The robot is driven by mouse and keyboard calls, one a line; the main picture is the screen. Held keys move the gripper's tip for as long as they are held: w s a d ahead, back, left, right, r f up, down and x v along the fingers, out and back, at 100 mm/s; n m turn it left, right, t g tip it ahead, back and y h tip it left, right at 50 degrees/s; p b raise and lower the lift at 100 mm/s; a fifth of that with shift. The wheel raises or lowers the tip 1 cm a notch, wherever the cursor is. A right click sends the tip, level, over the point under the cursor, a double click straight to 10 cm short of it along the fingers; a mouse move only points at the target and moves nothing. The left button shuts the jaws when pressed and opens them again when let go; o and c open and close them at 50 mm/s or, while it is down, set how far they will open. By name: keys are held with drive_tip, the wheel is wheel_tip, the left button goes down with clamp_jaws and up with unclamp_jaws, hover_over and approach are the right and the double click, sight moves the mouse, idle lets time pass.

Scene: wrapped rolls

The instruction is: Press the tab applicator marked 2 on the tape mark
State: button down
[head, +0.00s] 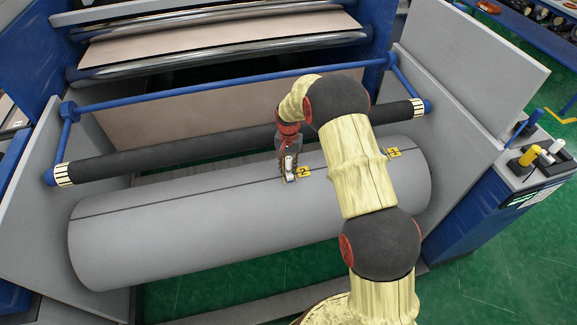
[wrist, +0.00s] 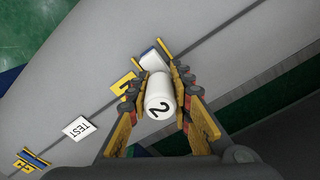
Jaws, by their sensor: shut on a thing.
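My gripper (wrist: 160,90) is shut on the tab applicator marked 2 (wrist: 159,95), a white cylinder with a black 2 on its end. In the head view my gripper (head: 289,172) is at the upper side of the big grey roll (head: 170,228), right by the yellow label 2 (head: 304,172). In the wrist view a white block (wrist: 153,60) with a blue edge shows just past the applicator, by a yellow bar (wrist: 165,46) of the tape mark on the roll's dark seam. I cannot tell whether the applicator touches the roll.
A black bar (head: 180,154) and a blue rail (head: 230,85) run behind the roll. Grey side panels (head: 470,85) flank it.

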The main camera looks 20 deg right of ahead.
sight(289, 158)
drive_tip(key=shift+w+r+p, duration=0.1)
drive_tip(key=shift+r+p, duration=1.85)
drive_tip(key=shift+r, duration=1.9)
